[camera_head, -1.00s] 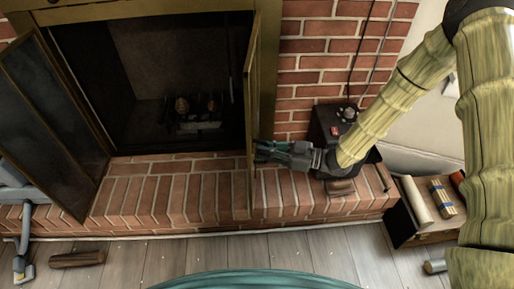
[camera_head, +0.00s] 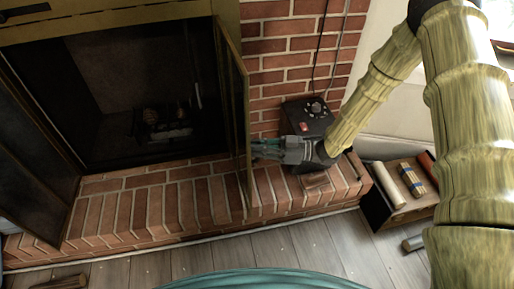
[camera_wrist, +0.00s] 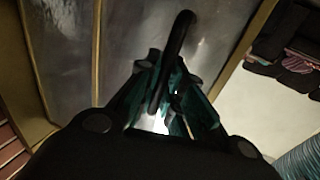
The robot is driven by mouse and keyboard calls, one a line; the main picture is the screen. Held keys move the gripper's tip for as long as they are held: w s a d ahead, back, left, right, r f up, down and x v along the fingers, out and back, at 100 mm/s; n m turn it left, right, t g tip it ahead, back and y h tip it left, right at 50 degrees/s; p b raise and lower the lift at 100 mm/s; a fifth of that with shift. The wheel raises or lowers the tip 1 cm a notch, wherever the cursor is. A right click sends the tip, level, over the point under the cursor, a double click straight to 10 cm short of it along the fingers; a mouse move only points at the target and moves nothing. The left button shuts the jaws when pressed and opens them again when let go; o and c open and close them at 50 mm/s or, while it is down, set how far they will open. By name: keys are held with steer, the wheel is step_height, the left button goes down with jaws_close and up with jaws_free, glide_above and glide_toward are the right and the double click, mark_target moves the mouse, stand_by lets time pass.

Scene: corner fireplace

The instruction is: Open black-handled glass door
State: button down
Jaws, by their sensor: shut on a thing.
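The right glass door (camera_head: 236,110) of the fireplace stands swung out, nearly edge-on in the head view, with its brass-coloured frame. The black handle (camera_wrist: 178,45) is a curved bar on that door. My gripper (camera_head: 256,150) reaches in from the right to the door's outer side. In the wrist view my gripper (camera_wrist: 165,95) is shut with its teal fingers around the black handle.
The left glass door (camera_head: 35,150) also stands open. The brick hearth (camera_head: 150,205) runs below the firebox (camera_head: 140,90). A black box (camera_head: 305,118) stands on the hearth near my gripper. A crate (camera_head: 385,215) with rolls stands on the floor at right.

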steer(key=c, duration=1.5)
jaws_free()
steer(key=shift+s, duration=0.1)
steer(key=shift+c, duration=0.2)
steer(key=shift+d, duration=0.1)
steer(key=s+d, duration=0.1)
steer(key=d, duration=1)
steer(key=shift+s+d, duration=0.4)
steer(key=shift+f, duration=0.1)
